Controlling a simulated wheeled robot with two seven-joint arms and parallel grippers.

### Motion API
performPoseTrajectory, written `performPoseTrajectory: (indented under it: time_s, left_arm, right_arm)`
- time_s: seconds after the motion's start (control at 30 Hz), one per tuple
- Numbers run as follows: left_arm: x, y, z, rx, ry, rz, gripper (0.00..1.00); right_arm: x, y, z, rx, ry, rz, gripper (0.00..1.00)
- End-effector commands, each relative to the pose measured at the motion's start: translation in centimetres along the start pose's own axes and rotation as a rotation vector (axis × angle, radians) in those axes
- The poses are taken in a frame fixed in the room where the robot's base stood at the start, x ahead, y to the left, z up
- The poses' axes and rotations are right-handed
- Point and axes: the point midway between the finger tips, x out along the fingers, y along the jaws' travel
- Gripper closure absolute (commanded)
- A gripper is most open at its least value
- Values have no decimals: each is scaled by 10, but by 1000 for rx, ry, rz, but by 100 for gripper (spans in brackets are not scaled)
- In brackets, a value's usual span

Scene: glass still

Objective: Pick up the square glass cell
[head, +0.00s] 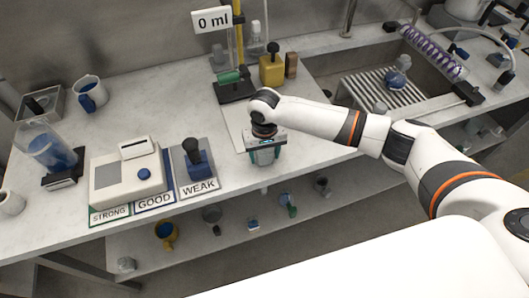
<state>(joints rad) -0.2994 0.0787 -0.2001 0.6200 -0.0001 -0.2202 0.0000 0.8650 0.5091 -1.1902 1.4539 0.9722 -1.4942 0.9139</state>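My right gripper (264,156) points down at the front edge of the counter, just right of the WEAK mat (197,187). Its wrist covers the spot below it, and I cannot tell whether its fingers are open or shut. I cannot make out the square glass cell for sure; it may be hidden by the gripper. A pale instrument (127,180) with a blue knob stands on the STRONG and GOOD mats. A dark blue block (199,164) with a dark upright part stands on the WEAK mat. My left gripper is not in view.
A stand with a "0 ml" sign (212,20) and a yellow bottle (271,69) are behind. A sink with a rack (372,92) is right. Small items fill the lower shelf.

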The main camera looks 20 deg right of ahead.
Motion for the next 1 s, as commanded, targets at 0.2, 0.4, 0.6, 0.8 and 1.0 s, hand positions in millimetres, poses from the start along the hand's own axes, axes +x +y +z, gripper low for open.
performPoseTrajectory:
  time_s: [0.2, 0.4, 0.6, 0.8, 1.0]
  left_arm:
    - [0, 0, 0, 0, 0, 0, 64]
    - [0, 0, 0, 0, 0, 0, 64]
    - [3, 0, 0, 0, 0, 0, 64]
    - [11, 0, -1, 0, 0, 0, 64]
    - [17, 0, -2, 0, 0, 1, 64]
  right_arm:
    - [0, 0, 0, 0, 0, 0, 78]
    - [-1, 0, 0, 0, -1, 1, 88]
    - [-10, 1, 1, -1, -2, 2, 88]
    - [-47, 0, 1, -1, -5, 3, 88]
    - [-84, 0, 1, -1, -4, 2, 89]
